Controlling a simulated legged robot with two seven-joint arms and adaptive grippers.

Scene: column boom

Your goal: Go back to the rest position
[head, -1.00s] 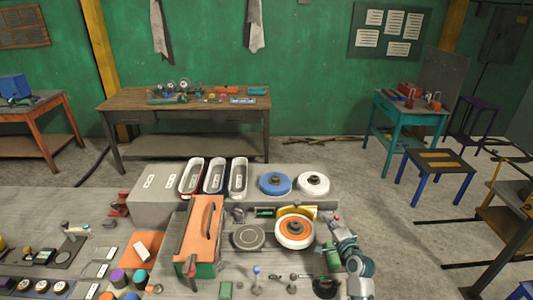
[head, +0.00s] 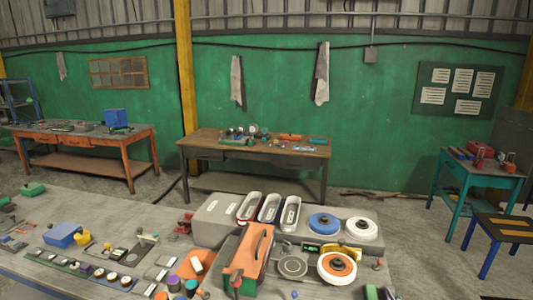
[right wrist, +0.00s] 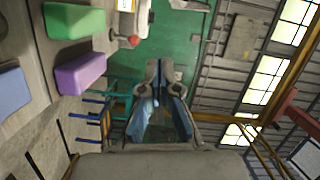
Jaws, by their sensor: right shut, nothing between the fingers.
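My right gripper (right wrist: 161,68) shows in the right wrist view, with its two fingers closed together at the tips and nothing between them. It is clear of the objects around it, with the green wall and windows behind. In the head view I cannot make out the right gripper clearly; the right arm's area at the bottom edge is mostly cut off. My left gripper is in neither current view.
The workbench (head: 110,212) is crowded: an orange-topped box (head: 249,255), a white-and-orange disc (head: 337,267), a blue disc (head: 324,223) and several trays. Green (right wrist: 75,20) and purple (right wrist: 80,72) blocks lie left in the wrist view. Floor lies beyond the bench.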

